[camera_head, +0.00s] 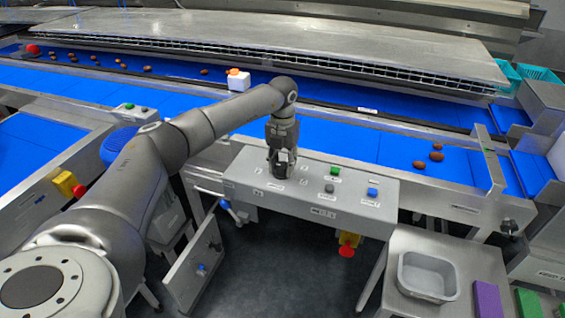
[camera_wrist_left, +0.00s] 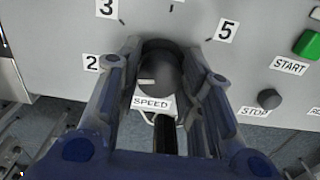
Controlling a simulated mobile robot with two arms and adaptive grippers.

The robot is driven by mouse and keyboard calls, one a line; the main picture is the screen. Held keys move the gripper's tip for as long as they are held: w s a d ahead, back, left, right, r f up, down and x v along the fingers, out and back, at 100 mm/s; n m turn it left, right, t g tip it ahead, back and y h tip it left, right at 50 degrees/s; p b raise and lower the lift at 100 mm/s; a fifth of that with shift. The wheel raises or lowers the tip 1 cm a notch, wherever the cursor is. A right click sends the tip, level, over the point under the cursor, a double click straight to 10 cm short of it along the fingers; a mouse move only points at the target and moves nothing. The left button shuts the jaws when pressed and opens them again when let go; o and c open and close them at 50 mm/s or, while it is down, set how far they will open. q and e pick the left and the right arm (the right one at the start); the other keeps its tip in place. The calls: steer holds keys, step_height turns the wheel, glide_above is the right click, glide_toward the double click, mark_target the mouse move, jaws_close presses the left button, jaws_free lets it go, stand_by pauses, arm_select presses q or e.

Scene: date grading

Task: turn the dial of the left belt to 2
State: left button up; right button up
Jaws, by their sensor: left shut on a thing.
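My left gripper (camera_head: 281,168) reaches down onto a grey control panel (camera_head: 255,192) in the head view. In the left wrist view its two fingers (camera_wrist_left: 163,62) are shut on a round black dial (camera_wrist_left: 165,68), one on each side. The dial sits above a SPEED label (camera_wrist_left: 152,103). A pale pointer mark (camera_wrist_left: 146,82) on the dial faces left, on the side of the "2" label (camera_wrist_left: 92,62), a little lower than it. Labels "3" (camera_wrist_left: 107,8) and "5" (camera_wrist_left: 228,30) show around it. My right gripper is not in view.
A green START button (camera_head: 335,171), a grey STOP button (camera_head: 329,189) and a blue button (camera_head: 373,192) stand right of the dial. A red emergency stop (camera_head: 347,250) hangs below the panel. Blue belts (camera_head: 350,140) with several dates run behind. A grey tray (camera_head: 428,275) stands right.

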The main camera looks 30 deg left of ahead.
mark_target(282, 164)
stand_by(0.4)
arm_select(q)
steer(key=o, duration=1)
step_height(282, 164, up, 12)
stand_by(0.3)
